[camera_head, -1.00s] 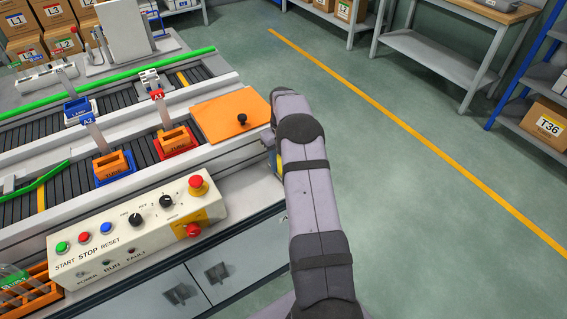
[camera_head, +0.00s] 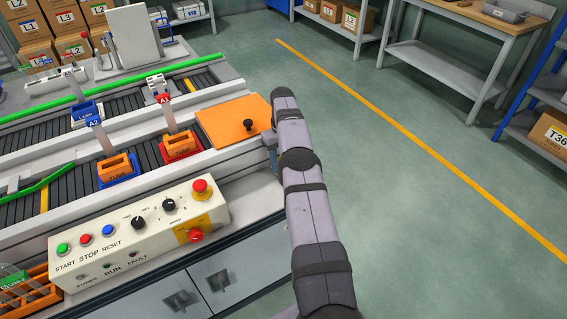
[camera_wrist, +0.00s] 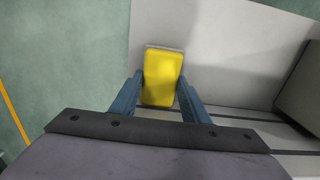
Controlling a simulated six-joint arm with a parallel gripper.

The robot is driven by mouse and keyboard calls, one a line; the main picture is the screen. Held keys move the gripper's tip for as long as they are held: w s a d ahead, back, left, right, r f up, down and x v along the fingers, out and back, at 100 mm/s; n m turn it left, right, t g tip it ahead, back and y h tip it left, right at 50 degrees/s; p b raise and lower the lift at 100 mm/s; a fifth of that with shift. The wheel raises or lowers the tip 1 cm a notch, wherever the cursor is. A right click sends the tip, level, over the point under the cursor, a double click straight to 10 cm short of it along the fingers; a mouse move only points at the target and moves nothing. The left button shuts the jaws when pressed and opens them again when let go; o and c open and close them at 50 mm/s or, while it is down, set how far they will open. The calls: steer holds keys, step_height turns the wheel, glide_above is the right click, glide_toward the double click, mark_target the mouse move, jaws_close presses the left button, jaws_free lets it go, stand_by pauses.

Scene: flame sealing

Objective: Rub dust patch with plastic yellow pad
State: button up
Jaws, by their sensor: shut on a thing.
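In the wrist view, the plastic yellow pad (camera_wrist: 163,72) sits between the two blue fingers of my gripper (camera_wrist: 160,82). The gripper is shut on the pad. The pad is over or against a pale grey surface (camera_wrist: 225,55); I cannot tell whether it touches it. I cannot make out a dust patch in either view. In the head view my arm runs up along the right end of the conveyor machine, and the gripper and pad are mostly hidden behind it.
An orange plate with a black knob (camera_head: 232,119) lies at the machine's right end. A control box (camera_head: 130,230) stands in front. Orange blocks (camera_head: 180,146) sit in coloured holders on the conveyor. Open green floor (camera_head: 420,220) lies to the right.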

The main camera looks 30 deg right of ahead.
steer(key=shift+w+a+r, duration=0.1)
steer(key=shift+w+r, duration=0.25)
steer(key=shift+w, duration=0.05)
steer(key=shift+s, duration=0.1)
steer(key=shift+s+p, duration=0.15)
steer(key=shift+p, duration=0.2)
steer(key=shift+s+f+p, duration=0.2)
steer(key=shift+s+p, duration=0.1)
steer(key=shift+s, duration=0.6)
steer(key=shift+s+f+p, duration=0.15)
steer(key=shift+s+p, duration=0.1)
steer(key=shift+s, duration=0.6)
steer(key=shift+s+f+p, duration=0.1)
steer(key=shift+s+p, duration=0.6)
steer(key=shift+s, duration=1.1)
steer(key=shift+s+f, duration=0.1)
steer(key=shift+s, duration=0.2)
